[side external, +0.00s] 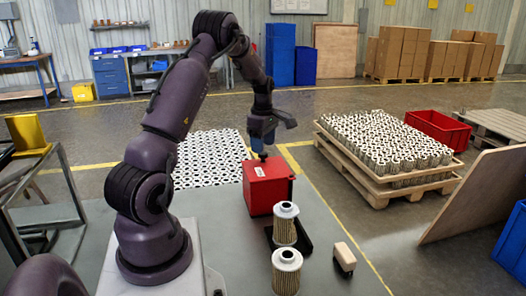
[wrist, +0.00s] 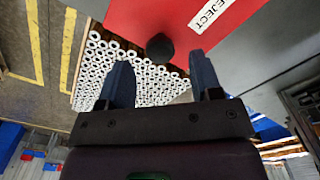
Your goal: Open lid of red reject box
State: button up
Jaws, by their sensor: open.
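The red reject box (side external: 268,192) stands on the grey table and looks closed. Its red lid (wrist: 150,14) carries a white REJECT label (wrist: 208,14). A round black knob (wrist: 160,47) shows at the lid's edge in the wrist view; it also shows on top of the box in the side view (side external: 263,156). My gripper (side external: 262,149) is above the box, pointing down, close to the knob. In the wrist view my gripper (wrist: 160,60) is open, with its two blue fingers on either side of the knob. Whether the fingers touch it, I cannot tell.
A filter cartridge (side external: 285,226) stands at a black tray (side external: 306,243), just in front of the box. Another cartridge (side external: 287,272) stands nearer the camera. A wood-topped block (side external: 344,256) lies to the right. A pallet of cartridges (side external: 378,190) stands beyond the table.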

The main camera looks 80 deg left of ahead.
aim_at(266, 164)
jog(key=shift+f, duration=1.45)
jog(key=shift+c, duration=0.4)
grip_shut()
jog(key=shift+w, duration=0.1)
